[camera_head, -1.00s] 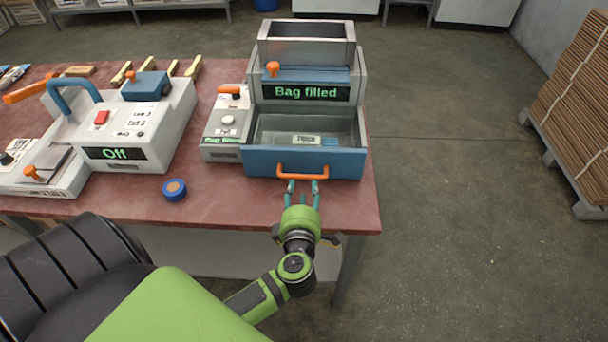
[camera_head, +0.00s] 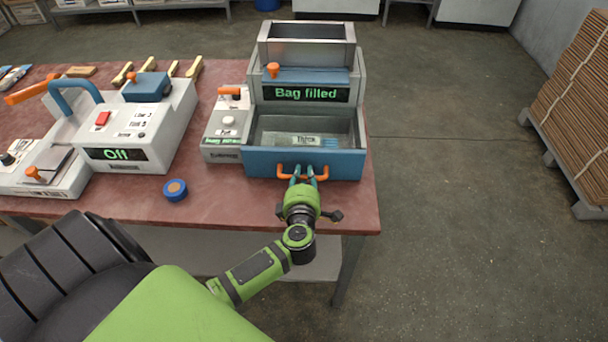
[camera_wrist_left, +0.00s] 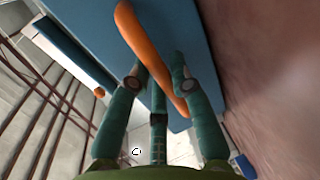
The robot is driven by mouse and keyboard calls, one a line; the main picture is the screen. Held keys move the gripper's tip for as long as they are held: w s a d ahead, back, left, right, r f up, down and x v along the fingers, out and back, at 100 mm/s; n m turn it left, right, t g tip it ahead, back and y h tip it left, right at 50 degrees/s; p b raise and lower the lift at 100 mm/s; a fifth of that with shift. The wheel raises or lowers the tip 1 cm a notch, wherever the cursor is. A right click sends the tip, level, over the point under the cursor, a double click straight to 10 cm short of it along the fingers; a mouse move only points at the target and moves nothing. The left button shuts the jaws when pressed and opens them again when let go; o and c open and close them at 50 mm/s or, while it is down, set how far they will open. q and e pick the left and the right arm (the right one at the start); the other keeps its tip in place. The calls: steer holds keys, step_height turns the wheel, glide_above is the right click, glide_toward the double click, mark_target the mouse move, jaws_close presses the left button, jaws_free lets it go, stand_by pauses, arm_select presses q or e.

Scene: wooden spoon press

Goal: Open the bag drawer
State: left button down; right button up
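The bag drawer (camera_head: 270,163) is a blue-fronted tray low on the grey filling machine, with its inside visible from above. A clear bag with a label (camera_head: 306,141) lies in it. Its orange handle (camera_head: 283,170) is on the front and also shows in the left wrist view (camera_wrist_left: 143,40). My left gripper (camera_head: 304,172) is at the handle, its teal fingers on both sides of the bar and drawn close together. In the wrist view, the bar passes between the fingers (camera_wrist_left: 158,78). Exact finger contact is partly hidden. My right gripper is not in view.
The machine's screen (camera_head: 306,93) reads "Bag filled". A small white control box (camera_head: 222,135) stands left of the drawer. A white sealer-like machine (camera_head: 113,153) reading "Off" and a blue roll (camera_head: 175,190) are further left on the red table (camera_head: 225,205).

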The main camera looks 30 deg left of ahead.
arm_select(q)
steer(key=p+v, duration=0.1)
steer(key=v, duration=0.1)
steer(key=f+p+v, duration=0.1)
steer(key=v, duration=0.2)
steer(key=shift+s+f, duration=0.1)
steer(key=f+v, duration=0.2)
steer(key=v, duration=0.7)
steer(key=shift+s+d+p, duration=0.25)
steer(key=shift+s+p, duration=0.15)
steer(key=shift+p, duration=0.05)
steer(key=c, duration=1.1)
jaws_free()
